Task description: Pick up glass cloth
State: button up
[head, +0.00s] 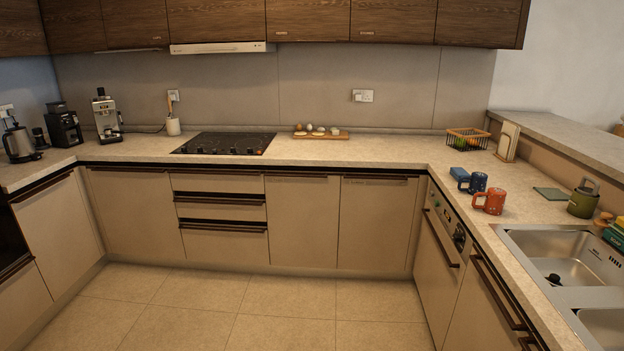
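A thin, flat, dark green piece (551,193) lies on the right-hand counter, left of a green canister and behind the sink. It looks like a folded cloth, but it is too small to be sure that it is the glass cloth. My gripper is not in view.
The green canister (583,199) stands by the sink (568,262). A wire basket (468,139) is farther back. The tiled floor (250,308) is clear.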

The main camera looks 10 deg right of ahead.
aim_at(456, 173)
jog(key=z, duration=0.15)
jog(key=i, duration=2.85)
jog(key=z, duration=0.25)
